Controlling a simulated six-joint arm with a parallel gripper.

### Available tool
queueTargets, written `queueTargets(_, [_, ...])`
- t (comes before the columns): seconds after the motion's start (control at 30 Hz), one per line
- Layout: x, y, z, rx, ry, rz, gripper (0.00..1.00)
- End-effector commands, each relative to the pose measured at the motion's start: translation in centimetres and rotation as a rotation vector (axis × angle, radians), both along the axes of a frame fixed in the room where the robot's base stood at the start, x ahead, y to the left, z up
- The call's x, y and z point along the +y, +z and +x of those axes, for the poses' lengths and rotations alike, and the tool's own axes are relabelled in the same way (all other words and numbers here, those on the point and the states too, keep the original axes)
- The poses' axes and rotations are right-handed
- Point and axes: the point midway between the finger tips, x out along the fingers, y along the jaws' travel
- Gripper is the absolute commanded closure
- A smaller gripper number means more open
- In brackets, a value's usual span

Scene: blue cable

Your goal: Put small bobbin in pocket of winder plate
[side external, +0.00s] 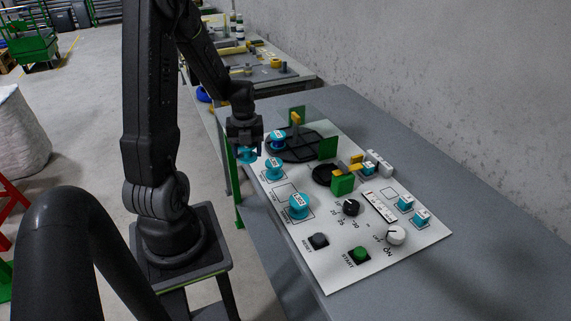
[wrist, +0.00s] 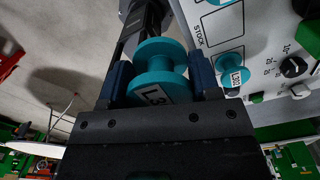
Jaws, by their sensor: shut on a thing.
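My gripper (side external: 246,152) is shut on a teal bobbin (side external: 247,157), beyond the left edge of the white panel. In the wrist view, the two blue fingers of my gripper (wrist: 160,82) clasp this bobbin (wrist: 153,52) between its flanges; its label is partly hidden. A dark plate (side external: 308,151) with pocket-like recesses lies at the panel's far end, with a teal bobbin (side external: 277,138) at its left side. A smaller round black plate (side external: 322,175) lies nearer. I cannot tell the held bobbin's size for certain.
Teal bobbins (side external: 273,168) and (side external: 299,206) stand along the panel's left side. Green blocks (side external: 328,147) and (side external: 342,184) stand beside the black plates. Knobs (side external: 351,207) and a green button (side external: 359,255) occupy the near part. The grey table (side external: 480,245) is clear at right.

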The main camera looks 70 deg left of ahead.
Motion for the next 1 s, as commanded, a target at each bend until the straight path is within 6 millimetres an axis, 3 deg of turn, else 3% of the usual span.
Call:
queueTargets(0.2, [1.8,0.7,6.5,-0.002,-0.156,0.002,0.66])
queueTargets(0.4, [2.0,1.1,12.4,0.0,-0.292,0.001,0.66])
queueTargets(0.67, [1.1,0.9,16.1,0.0,-0.364,-0.001,0.66])
queueTargets(1.0, [-3.4,-3.4,21.5,0.002,-0.366,-0.002,0.66])
